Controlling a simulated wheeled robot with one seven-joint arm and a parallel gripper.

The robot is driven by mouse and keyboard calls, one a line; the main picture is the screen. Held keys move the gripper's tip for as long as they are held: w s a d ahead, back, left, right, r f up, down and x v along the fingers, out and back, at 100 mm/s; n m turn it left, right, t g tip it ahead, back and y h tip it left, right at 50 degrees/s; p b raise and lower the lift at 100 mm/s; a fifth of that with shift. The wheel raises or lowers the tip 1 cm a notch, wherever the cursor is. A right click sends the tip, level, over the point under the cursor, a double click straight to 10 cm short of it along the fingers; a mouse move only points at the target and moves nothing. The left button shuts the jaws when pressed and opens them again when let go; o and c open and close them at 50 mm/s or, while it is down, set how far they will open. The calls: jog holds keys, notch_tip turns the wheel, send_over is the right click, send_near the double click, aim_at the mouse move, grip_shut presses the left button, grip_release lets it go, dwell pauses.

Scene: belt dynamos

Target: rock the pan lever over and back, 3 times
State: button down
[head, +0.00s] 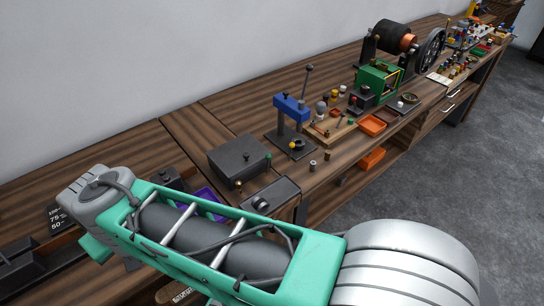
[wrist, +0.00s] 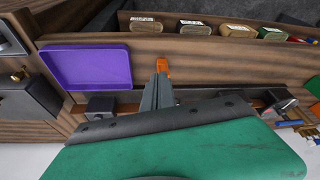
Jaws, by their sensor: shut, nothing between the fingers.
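My gripper (wrist: 162,68) is shut, with orange tips at the end of its grey fingers, and nothing shows between them. It is over the wooden bench (wrist: 215,58), to the right of a shallow purple tray (wrist: 88,68). I cannot pick out the pan lever with certainty in either view. My green arm hides part of the bench in the head view, and my gripper's body covers the lower middle of the wrist view. Whether the fingertips touch anything cannot be told. The purple tray also shows partly behind my arm in the head view (head: 211,198).
Dark blocks (wrist: 278,98) sit on a rail beside my gripper. Several labelled containers (wrist: 195,27) stand beyond a wooden edge. In the head view, a dark box (head: 236,158), a blue press (head: 290,107) and a green machine (head: 376,80) stand farther along the bench. Open floor lies right.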

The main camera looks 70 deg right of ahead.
jog(key=d+m+h, duration=0.2)
jog(key=d+m, duration=0.4)
jog(key=d, duration=0.1)
jog(key=m+g+h+p, duration=0.1)
jog(key=m+g+h, duration=0.4)
jog(key=m, duration=1.6)
send_near(268, 164)
jog(key=s+a+r, duration=0.2)
jog(key=a+r, duration=0.3)
jog(key=a, duration=0.1)
jog(key=w+d+r+p+x, duration=0.1)
jog(key=p+x, duration=0.2)
jog(key=x, duration=0.9)
jog(key=shift+w+d, duration=0.25)
jog(key=shift+d, duration=0.15)
jog(key=shift+r, duration=0.15)
